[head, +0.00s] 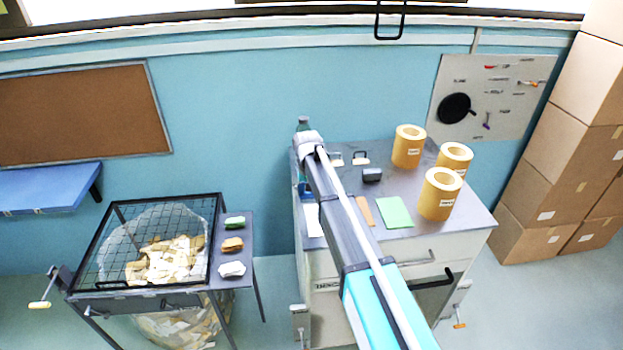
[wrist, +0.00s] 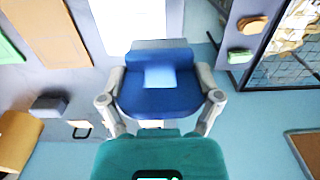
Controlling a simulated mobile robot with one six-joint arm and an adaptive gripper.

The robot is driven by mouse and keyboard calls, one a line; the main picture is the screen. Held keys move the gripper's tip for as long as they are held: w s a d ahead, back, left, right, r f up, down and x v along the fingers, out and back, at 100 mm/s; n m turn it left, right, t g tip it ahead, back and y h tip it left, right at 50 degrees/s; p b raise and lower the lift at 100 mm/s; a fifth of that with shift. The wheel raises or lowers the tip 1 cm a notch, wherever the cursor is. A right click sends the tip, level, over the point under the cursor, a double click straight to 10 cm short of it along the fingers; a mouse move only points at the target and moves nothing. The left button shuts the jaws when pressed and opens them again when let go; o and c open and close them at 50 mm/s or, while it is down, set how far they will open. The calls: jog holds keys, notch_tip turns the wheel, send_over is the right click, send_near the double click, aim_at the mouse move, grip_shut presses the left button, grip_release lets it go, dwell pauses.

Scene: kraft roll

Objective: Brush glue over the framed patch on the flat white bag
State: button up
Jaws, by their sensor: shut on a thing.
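The flat white bag (head: 313,220) lies on the left part of the grey cabinet top, partly hidden behind my arm. In the wrist view the white bag (wrist: 128,22) shows beyond the held tool; I cannot make out the framed patch. My gripper (wrist: 160,95) is shut on a blue brush-like tool (wrist: 160,100) with a light blue square on it and a grey band at its far edge. In the head view the blue tool (head: 306,188) shows beside my arm, close to the bag's far end. I cannot tell whether it touches the bag.
A brown strip (head: 365,211), a green sheet (head: 395,212) and a small dark block (head: 372,175) lie right of my arm. Several yellow rolls (head: 440,195) stand farther right. A mesh-topped bin (head: 150,285) and a narrow shelf with small packets (head: 232,245) are at left.

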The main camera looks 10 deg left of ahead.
jog(key=shift+w+r, duration=0.15)
jog(key=shift+w, duration=0.25)
